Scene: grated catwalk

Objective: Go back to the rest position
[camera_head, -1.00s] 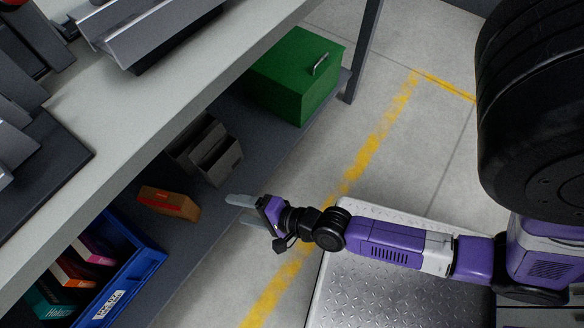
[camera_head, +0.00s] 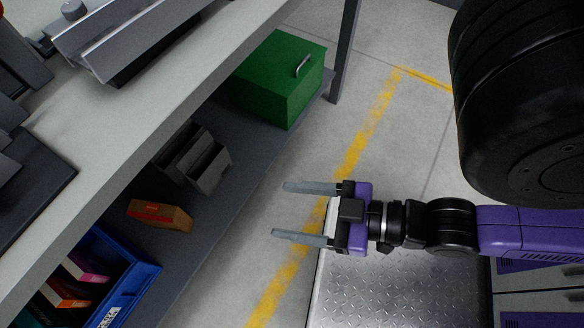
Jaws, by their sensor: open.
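My gripper (camera_head: 305,212) is open and empty, with its two grey fingers apart and pointing left. It is over the floor beside the workbench, and its purple and black wrist is above my diamond-plate base. The fingertips are clear of the lower shelf (camera_head: 215,215) and touch nothing.
The workbench top (camera_head: 150,125) carries grey metal parts. The lower shelf holds a green box (camera_head: 278,85) with a handle, grey bins (camera_head: 195,160), an orange-brown box (camera_head: 160,215) and a blue crate (camera_head: 125,285) with several boxes. A bench leg (camera_head: 343,55) stands by clear floor (camera_head: 375,105).

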